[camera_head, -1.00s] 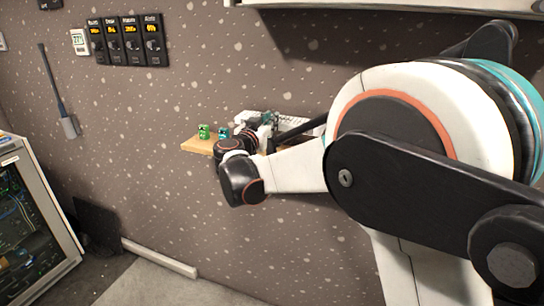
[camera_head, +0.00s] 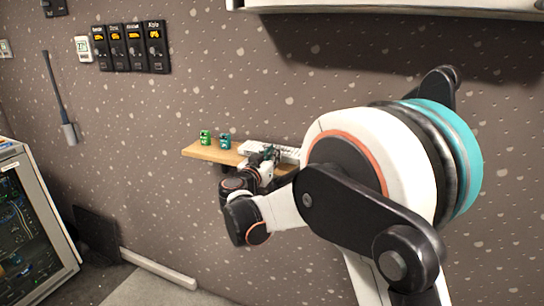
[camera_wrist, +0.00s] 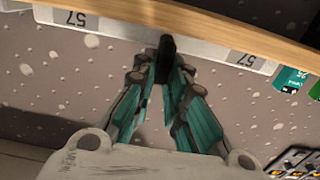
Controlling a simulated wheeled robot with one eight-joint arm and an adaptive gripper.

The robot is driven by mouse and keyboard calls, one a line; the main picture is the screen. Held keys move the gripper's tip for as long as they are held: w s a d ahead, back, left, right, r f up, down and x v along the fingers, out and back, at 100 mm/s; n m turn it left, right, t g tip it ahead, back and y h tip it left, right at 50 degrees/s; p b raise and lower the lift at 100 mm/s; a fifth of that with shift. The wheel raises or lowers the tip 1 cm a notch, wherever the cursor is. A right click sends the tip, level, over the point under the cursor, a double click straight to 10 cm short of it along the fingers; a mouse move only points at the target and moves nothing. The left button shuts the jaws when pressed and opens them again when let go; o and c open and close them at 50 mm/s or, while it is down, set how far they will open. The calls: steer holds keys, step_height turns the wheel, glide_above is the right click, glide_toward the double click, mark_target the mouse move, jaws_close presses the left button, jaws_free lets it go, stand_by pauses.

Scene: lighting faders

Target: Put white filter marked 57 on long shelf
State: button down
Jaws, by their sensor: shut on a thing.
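The white filter marked 57 (camera_wrist: 110,25) is a long white bar with a label reading 57 near each end and a black grip at its middle. My gripper (camera_wrist: 166,50), with teal fingers, is shut on that black grip in the wrist view. In the head view the filter (camera_head: 283,152) lies along a wooden shelf (camera_head: 198,152) on the wall, partly hidden by my gripper (camera_head: 270,158). The bar runs close along the shelf's wood (camera_wrist: 225,30) in the wrist view. I cannot tell whether it rests on the wood or hangs just above it.
A green block (camera_head: 205,138) and a teal block (camera_head: 225,141) stand on the shelf left of the filter. Black fader units (camera_head: 130,47) hang higher on the wall. A long white ledge (camera_head: 400,8) runs overhead. A rack (camera_head: 35,220) stands at left.

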steer(key=shift+f, duration=0.15)
steer(key=c, duration=1.6)
jaws_free()
steer(key=p+v, duration=0.2)
steer(key=v, duration=1)
steer(key=shift+p, duration=0.3)
